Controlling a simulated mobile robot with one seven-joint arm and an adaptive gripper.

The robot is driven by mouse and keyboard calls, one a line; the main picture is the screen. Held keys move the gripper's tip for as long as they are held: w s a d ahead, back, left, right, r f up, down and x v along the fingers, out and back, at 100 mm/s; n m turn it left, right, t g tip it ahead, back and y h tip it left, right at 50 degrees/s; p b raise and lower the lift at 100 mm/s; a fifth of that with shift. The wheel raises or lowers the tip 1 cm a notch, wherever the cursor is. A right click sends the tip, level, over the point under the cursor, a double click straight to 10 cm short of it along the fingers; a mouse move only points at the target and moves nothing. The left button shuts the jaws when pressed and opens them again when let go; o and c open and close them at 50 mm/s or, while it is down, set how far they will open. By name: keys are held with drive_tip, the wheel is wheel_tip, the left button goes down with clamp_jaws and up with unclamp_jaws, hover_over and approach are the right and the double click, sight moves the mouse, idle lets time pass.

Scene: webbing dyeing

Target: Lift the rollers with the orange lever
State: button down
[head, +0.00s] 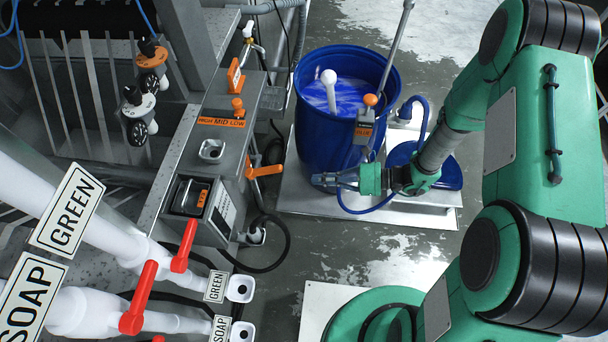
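An orange lever (265,170) sticks out from the right side of the grey machine (185,150), low down. A short orange knob (237,105) stands above the orange HIGH MID LOW label, and an orange part (235,76) sits further back on the machine top. A dark roller (85,18) lies across the machine at the upper left, with pale strips hanging below it. My gripper (322,181) is in front of the blue barrel, to the right of the orange lever and apart from it. It points left. Its fingers are too small to tell their opening.
A blue barrel (310,130) with blue liquid stands on a white platform (300,195). An orange-topped control post (366,125) is beside it. Red-handled valves (140,295) on white pipes, labelled GREEN and SOAP, are at lower left. A dark hose (285,250) loops on the open floor.

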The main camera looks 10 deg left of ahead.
sight(263, 171)
drive_tip(key=a+r, duration=0.1)
drive_tip(key=a, duration=1)
drive_tip(key=shift+a+b, duration=0.15)
drive_tip(key=shift+b, duration=0.25)
drive_tip(key=shift+r, duration=0.2)
